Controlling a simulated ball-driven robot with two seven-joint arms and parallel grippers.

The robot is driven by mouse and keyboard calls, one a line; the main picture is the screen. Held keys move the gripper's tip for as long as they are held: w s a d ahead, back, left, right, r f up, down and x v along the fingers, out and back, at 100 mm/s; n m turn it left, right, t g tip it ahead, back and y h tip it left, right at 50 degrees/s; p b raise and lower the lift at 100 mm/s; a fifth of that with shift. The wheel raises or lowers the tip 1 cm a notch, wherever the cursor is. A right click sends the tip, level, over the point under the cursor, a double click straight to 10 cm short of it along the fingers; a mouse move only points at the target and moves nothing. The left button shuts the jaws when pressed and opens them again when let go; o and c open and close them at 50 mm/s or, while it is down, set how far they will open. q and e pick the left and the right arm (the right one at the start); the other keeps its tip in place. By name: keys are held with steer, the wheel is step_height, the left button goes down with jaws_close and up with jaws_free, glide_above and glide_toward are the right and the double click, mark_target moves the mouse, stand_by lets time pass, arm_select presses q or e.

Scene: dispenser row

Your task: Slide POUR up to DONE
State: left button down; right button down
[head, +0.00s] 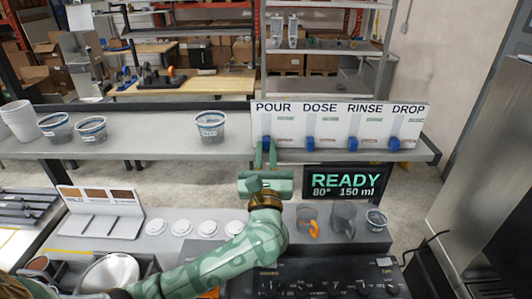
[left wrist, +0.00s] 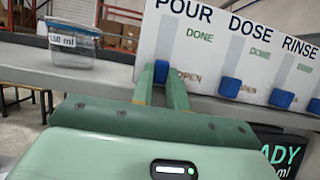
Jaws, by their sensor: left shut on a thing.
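The white dispenser panel (head: 340,112) stands on the shelf with columns marked POUR, DOSE, RINSE and DROP. The blue POUR slider (head: 266,143) is at the low end of its track, below the green DONE mark; it also shows in the left wrist view (left wrist: 161,72). My left gripper (head: 266,155) has its two green fingers on either side of this slider and is shut on it. In the left wrist view the fingers (left wrist: 160,88) reach up to the slider. The other blue sliders, such as DOSE (head: 310,144), are also low. My right gripper is not seen.
A grey shelf (head: 150,135) carries the panel, with a labelled tub (head: 210,126) left of it. Below stands a READY display (head: 345,184). The lower counter holds white lids (head: 182,228), jugs (head: 343,218) and a sample board (head: 100,210). The space above the POUR slider is free.

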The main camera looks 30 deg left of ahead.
mark_target(266, 115)
arm_select(q)
step_height(266, 115, up, 6)
steer(key=p, duration=0.3)
steer(key=shift+r+p, duration=0.1)
steer(key=shift+p, duration=0.3)
steer(key=c, duration=1.4)
jaws_free()
steer(key=shift+o, duration=0.2)
